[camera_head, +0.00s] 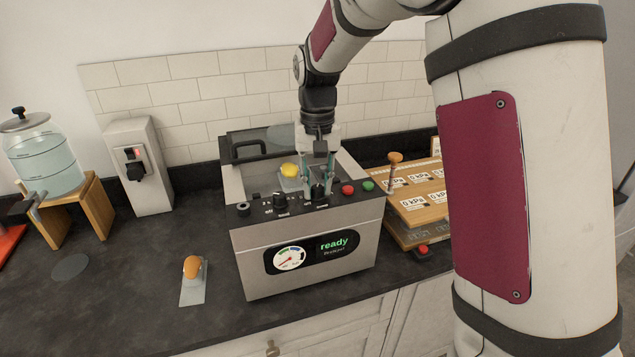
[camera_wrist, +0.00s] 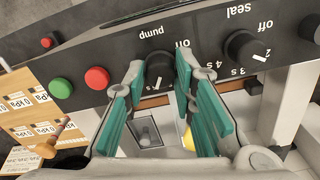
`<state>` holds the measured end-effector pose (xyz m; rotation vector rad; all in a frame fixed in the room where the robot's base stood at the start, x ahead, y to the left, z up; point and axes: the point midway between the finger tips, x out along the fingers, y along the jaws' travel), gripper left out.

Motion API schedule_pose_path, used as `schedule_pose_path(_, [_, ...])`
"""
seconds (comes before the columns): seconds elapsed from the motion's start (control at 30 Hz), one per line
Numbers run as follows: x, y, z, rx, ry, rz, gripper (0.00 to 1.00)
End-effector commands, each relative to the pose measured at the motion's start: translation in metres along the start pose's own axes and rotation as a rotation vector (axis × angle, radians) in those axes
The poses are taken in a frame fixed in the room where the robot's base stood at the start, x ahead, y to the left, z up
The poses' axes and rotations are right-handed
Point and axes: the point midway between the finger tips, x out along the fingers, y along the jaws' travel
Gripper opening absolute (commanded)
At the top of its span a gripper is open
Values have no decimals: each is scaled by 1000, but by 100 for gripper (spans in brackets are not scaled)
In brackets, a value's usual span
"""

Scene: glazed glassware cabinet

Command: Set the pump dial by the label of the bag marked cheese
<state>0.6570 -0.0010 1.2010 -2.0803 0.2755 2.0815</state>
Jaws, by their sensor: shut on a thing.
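My gripper (camera_head: 318,186) is over the front panel of the grey vacuum machine (camera_head: 310,240). In the wrist view my gripper (camera_wrist: 160,80) has its teal fingers on both sides of the black pump dial (camera_wrist: 159,71), shut on it. The dial's white pointer shows between the fingertips; fingers hide part of its scale. A clear bag with a yellow item (camera_head: 290,170) lies in the open chamber. Another bag (camera_head: 193,288) with an orange item lies on the counter at front left. I cannot read a cheese label on either bag.
The seal dial (camera_wrist: 246,47) is beside the pump dial. A red button (camera_wrist: 96,78) and a green button (camera_wrist: 61,88) are on its other side. The display (camera_head: 333,245) reads "ready". A wooden board (camera_head: 420,213) with kPa cards stands at right; a water jar (camera_head: 45,160) at left.

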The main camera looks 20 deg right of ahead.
Motion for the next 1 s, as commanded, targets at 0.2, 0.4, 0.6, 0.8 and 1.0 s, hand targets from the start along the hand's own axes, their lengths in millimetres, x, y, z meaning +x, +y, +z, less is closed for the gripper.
schedule_pose_path(0.2, [0, -1, 0, -2, 1, -1, 45])
schedule_pose_path(0.4, [0, 0, 0, -2, 1, -1, 45])
schedule_pose_path(0.6, [-13, 0, -1, -2, 3, -1, 45])
schedule_pose_path(0.8, [-51, -1, -1, -2, 5, -2, 45])
schedule_pose_path(1.0, [-90, -1, -1, -2, 5, -2, 45])
